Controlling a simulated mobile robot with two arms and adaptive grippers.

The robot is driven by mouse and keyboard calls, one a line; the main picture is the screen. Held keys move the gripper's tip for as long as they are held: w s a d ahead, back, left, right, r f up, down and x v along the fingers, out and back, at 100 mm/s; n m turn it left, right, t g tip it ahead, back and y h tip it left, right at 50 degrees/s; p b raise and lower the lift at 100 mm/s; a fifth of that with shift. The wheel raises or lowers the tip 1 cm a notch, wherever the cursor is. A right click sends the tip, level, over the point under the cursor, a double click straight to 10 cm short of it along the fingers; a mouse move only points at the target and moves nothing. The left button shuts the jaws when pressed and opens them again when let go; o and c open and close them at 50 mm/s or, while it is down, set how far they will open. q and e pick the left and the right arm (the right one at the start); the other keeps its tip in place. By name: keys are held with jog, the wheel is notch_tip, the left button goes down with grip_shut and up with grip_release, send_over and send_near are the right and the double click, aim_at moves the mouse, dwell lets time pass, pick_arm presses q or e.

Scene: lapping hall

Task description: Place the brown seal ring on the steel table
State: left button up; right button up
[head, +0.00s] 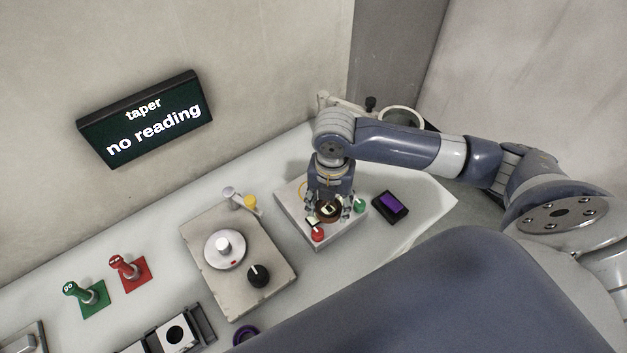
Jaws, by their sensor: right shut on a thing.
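My right gripper (329,213) points down over a light grey square block (296,211) at the right part of the bench. It is shut on the brown seal ring (330,209), which shows partly between the fingers. I cannot tell whether the ring touches the block's top. The block could be the steel table; no label shows. A red knob (317,235) and a green knob (360,207) are at its edges, close to the fingers. My left gripper is not in view.
Left of the block stands a beige unit (200,254) with a white disc and black knob. A purple-topped black box (390,206) lies right of it. Red (128,268) and green (86,292) stands are at left. A wall display (147,118) reads "taper no reading".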

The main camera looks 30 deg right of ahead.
jog(key=w, duration=0.2)
jog(key=w+p, duration=0.1)
jog(key=w, duration=0.5)
jog(key=shift+d+f, duration=0.3)
jog(key=shift+f, duration=0.05)
jog(key=shift+w+d+p, duration=0.1)
jog(key=shift+w+p, duration=0.25)
jog(key=shift+w, duration=0.4)
notch_tip(320, 180, down, 3)
jog(key=shift+s+r+p, duration=0.1)
jog(key=shift+r+p, duration=0.05)
jog(key=shift+p, duration=0.45)
jog(key=shift+f, duration=0.35)
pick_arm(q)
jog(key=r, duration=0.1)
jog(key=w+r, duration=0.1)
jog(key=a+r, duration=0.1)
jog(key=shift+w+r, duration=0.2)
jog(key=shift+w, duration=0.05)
pick_arm(e)
jog(key=shift+f, duration=0.2)
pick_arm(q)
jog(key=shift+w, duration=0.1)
pick_arm(e)
jog(key=o, duration=1.1)
jog(key=shift+f, duration=0.1)
jog(key=shift+c, duration=0.2)
